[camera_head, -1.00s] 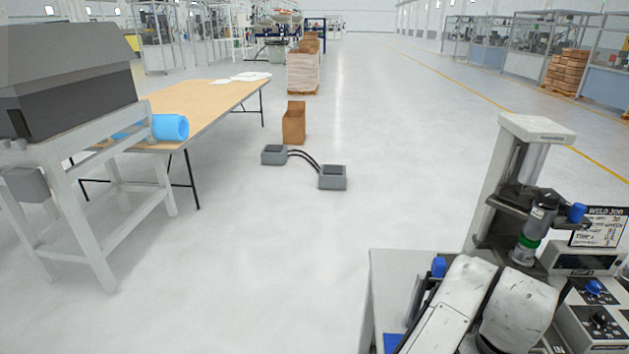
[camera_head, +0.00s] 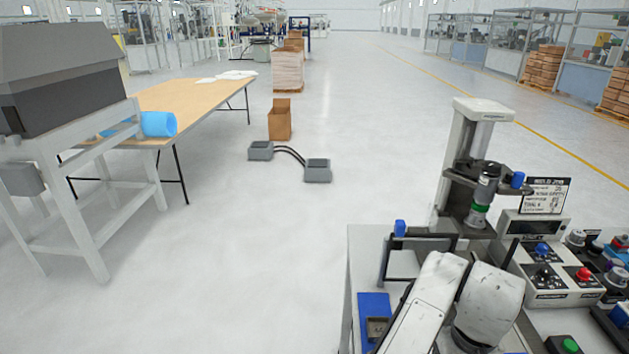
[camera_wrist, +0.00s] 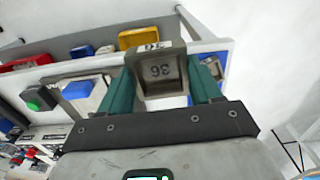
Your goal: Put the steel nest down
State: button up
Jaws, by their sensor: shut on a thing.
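The steel nest (camera_wrist: 160,71) is a grey metal block with a hollow face, marked 36, in the wrist view. My gripper (camera_wrist: 164,92) is shut on it, with one dark green finger at each side. White and blue surfaces show behind the nest; I cannot tell whether it touches anything below. In the head view my gripper is not clearly seen; my white arm links cover part of the bench (camera_head: 357,262). A blue mat (camera_head: 374,305) lies at the bench's left front, with a small grey block (camera_head: 377,328) on it.
A press (camera_head: 478,170) stands at the back of the bench. Control boxes with buttons (camera_head: 548,268) fill its right side. A black frame with a blue knob (camera_head: 400,228) stands beside my arm. Yellow (camera_wrist: 137,38) and red bins (camera_wrist: 26,62) show in the wrist view.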

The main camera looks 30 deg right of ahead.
jog(key=w+a+f+n+b, duration=0.2)
jog(key=w+a+f+n, duration=0.1)
jog(key=w+a+f, duration=0.4)
jog(key=w+a+f+n+b, duration=0.2)
jog(key=w+a+f+n, duration=0.1)
jog(key=w+a+f, duration=0.4)
jog(key=a+f, duration=0.3)
jog(key=a, duration=0.2)
jog(key=shift+a+f, duration=0.15)
jog(key=shift+a, duration=0.15)
jog(key=shift+s, duration=0.1)
